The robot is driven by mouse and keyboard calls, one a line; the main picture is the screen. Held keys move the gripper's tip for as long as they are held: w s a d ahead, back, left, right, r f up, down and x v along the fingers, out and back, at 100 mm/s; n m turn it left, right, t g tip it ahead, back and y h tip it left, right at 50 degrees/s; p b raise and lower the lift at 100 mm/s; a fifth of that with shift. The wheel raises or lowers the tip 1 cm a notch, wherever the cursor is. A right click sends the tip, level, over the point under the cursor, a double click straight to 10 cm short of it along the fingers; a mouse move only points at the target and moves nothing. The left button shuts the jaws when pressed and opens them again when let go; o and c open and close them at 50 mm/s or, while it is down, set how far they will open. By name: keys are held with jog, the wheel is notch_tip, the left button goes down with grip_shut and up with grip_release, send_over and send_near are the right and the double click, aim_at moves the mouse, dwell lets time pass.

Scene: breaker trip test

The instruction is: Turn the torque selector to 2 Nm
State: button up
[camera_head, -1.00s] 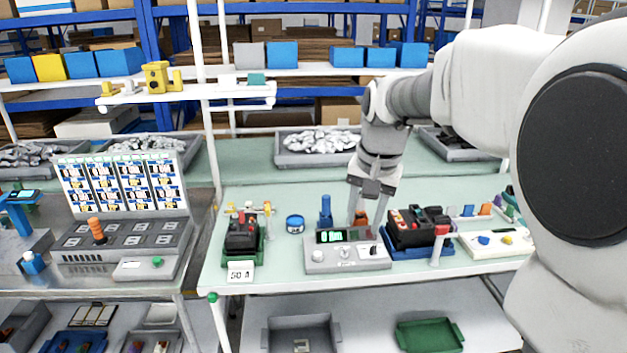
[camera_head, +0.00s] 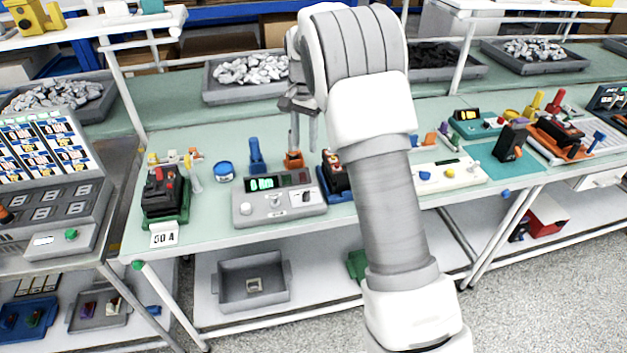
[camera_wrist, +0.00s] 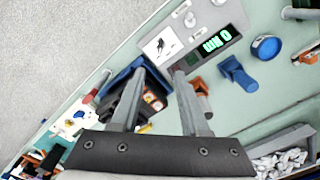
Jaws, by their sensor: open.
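A grey test box (camera_head: 279,205) with a lit green display stands near the bench's front edge. It carries small knobs and a white square plate with a dark pointer knob (camera_head: 306,196); that plate also shows in the wrist view (camera_wrist: 160,44). No torque marking is legible, so I cannot tell which control is the torque selector. My gripper (camera_head: 303,147) is open and empty, behind the box and above an orange-based piece (camera_head: 293,160). In the wrist view my gripper (camera_wrist: 157,72) has both fingers apart, with the box beyond the tips.
A blue upright piece (camera_head: 256,156) and a blue round tin (camera_head: 224,171) stand behind the box. A breaker in a green holder (camera_head: 165,195) is left; a blue holder with a breaker (camera_head: 335,178) is close on the right, partly hidden by my arm. Bare bench lies left of the box.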

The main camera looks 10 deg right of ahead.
aim_at(306, 192)
jog(key=f, duration=1.2)
jog(key=f+p, duration=0.1)
jog(key=f, duration=0.5)
jog(key=shift+w+d, duration=0.1)
jog(key=shift+w, duration=0.2)
jog(key=shift+c, duration=0.2)
jog(key=shift+r, duration=0.1)
grip_shut()
